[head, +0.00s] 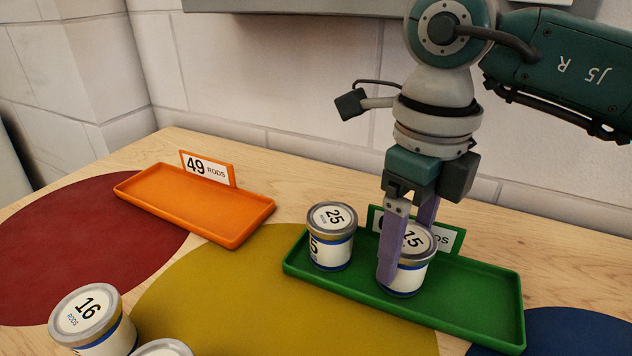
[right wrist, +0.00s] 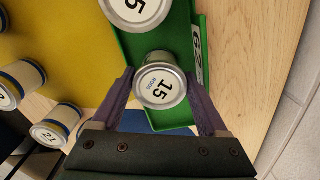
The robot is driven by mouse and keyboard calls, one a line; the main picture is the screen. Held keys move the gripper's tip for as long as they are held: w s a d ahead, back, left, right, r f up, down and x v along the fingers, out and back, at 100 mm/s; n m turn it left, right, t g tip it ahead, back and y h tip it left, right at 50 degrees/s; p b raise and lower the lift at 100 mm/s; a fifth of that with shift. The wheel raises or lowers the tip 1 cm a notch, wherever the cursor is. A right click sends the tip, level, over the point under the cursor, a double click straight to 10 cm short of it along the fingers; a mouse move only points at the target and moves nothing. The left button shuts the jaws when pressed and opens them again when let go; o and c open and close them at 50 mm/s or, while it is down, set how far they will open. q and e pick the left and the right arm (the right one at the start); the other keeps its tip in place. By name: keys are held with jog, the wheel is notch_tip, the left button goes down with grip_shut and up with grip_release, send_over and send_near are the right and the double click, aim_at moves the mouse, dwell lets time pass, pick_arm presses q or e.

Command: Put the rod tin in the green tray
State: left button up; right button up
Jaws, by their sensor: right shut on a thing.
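The tin marked 15 (head: 416,263) is white with a blue band and a metal rim. It is upright in the green tray (head: 470,297), near its middle; I cannot tell whether its base touches the tray floor. My right gripper (head: 404,258) points down with its purple fingers on either side of this tin, shut on it. In the right wrist view the tin (right wrist: 159,87) shows between the two fingers, its lid reading 15 rods. A tin marked 25 (head: 331,238) stands in the tray's left end, close beside it. My left gripper is out of view.
The green tray's sign (head: 447,239) is partly hidden behind the tin. An empty orange tray (head: 195,205) marked 49 rods stands to the left. A tin marked 16 (head: 90,315) and another tin are at front left. The tray's right end is free.

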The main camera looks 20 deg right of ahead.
aim_at(408, 237)
jog(key=shift+f, duration=0.1)
jog(key=o, duration=1.3)
notch_tip(408, 237, up, 12)
jog(key=shift+r+p, duration=0.2)
jog(key=shift+p, duration=0.2)
